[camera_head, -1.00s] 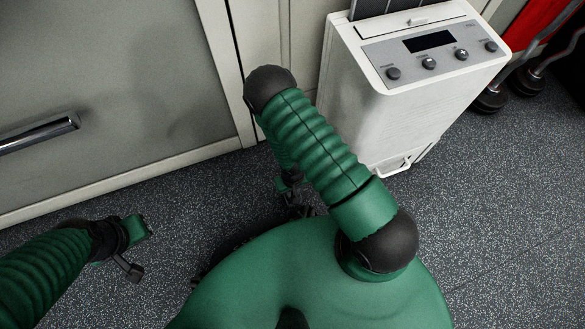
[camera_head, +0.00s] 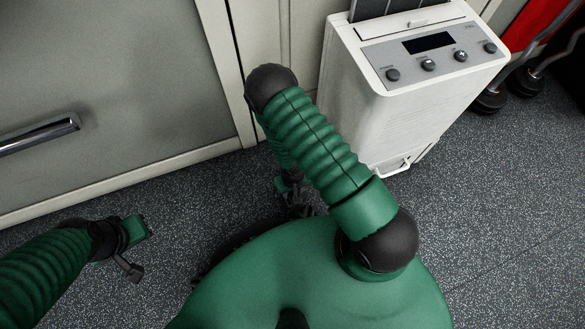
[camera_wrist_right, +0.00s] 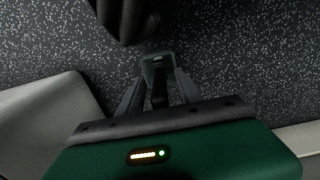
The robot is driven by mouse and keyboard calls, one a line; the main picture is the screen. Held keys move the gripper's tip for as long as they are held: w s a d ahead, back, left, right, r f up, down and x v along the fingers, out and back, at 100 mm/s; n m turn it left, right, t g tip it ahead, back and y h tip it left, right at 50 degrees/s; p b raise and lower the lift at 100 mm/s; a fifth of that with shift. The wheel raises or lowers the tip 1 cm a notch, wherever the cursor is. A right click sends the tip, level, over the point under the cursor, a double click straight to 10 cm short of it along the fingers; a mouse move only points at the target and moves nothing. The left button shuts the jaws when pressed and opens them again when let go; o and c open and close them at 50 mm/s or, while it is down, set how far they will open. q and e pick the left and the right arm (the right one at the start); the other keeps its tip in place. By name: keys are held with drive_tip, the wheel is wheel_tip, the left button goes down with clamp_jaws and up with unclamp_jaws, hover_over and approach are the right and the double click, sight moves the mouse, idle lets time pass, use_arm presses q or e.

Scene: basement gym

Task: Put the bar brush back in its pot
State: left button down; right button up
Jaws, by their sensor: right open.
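I cannot make out the bar brush or its pot in either view. My right gripper (camera_head: 297,203) shows only in part in the head view, low over the speckled floor beyond my own green body; my right arm hides much of it. In the right wrist view, my right gripper (camera_wrist_right: 157,68) is open, with its grey fingers pointing over the floor. A small grey-green shape shows around the fingertips, and I cannot tell what it is. My left gripper (camera_head: 137,250) is at the left over the floor, and its jaw state is unclear.
A white appliance (camera_head: 345,110) with a dark display and knobs stands beyond my right arm. A grey cabinet (camera_head: 150,85) with a metal handle (camera_head: 40,135) stands at the left. Black-ended metal bars (camera_head: 490,100) and something red are at the top right. The floor at the right is clear.

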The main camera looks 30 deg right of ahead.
wheel_tip(320, 180, up, 14)
drive_tip(key=p, duration=0.8)
drive_tip(key=shift+r, duration=0.6)
